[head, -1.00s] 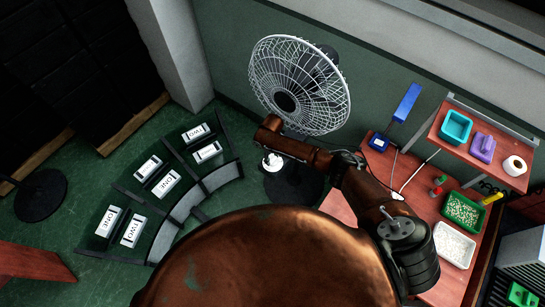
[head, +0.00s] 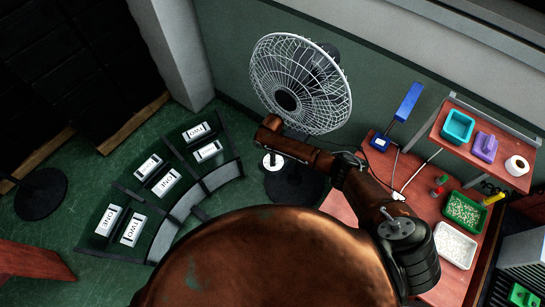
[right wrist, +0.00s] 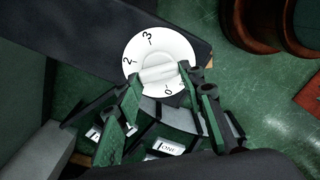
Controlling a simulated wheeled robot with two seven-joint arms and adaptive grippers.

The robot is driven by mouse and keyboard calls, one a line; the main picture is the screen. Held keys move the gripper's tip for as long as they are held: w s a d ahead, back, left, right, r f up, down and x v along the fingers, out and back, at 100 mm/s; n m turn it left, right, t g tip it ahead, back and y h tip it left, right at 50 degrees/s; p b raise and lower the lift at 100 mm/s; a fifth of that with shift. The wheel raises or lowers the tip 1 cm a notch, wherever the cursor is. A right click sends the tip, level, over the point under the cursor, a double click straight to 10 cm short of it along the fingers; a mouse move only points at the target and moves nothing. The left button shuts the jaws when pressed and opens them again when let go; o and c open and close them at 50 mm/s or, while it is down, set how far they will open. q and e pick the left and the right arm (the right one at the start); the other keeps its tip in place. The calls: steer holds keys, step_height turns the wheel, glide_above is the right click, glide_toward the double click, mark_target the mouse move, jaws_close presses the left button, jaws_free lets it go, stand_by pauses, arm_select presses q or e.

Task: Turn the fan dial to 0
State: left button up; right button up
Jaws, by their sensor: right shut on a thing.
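The fan dial (right wrist: 165,50) is a round white disc with a raised grip bar across it. In the right wrist view its digits 3, 2 and 0 show, 3 at the top and 0 at the lower right. Which digit the dial points to I cannot tell. My right gripper (right wrist: 159,76) has its green-padded fingers on either side of the bar and is shut on it. In the head view the dial (head: 272,161) shows as a small white disc below my right arm. The fan (head: 300,85) stands behind, with a white wire cage. My left gripper is out of view.
A curved conveyor (head: 192,203) with labelled boxes lies to the left. A red table (head: 415,192) with trays and a small shelf (head: 500,165) stands to the right. Green floor is open between the fan and the conveyor.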

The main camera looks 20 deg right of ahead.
steer(key=shift+w+d+r+n, duration=0.1)
steer(key=shift+w+r+n, duration=0.05)
steer(key=shift+n, duration=0.35)
steer(key=o, duration=1.2)
steer(key=shift+c, duration=0.2)
step_height(320, 180, up, 12)
stand_by(0.3)
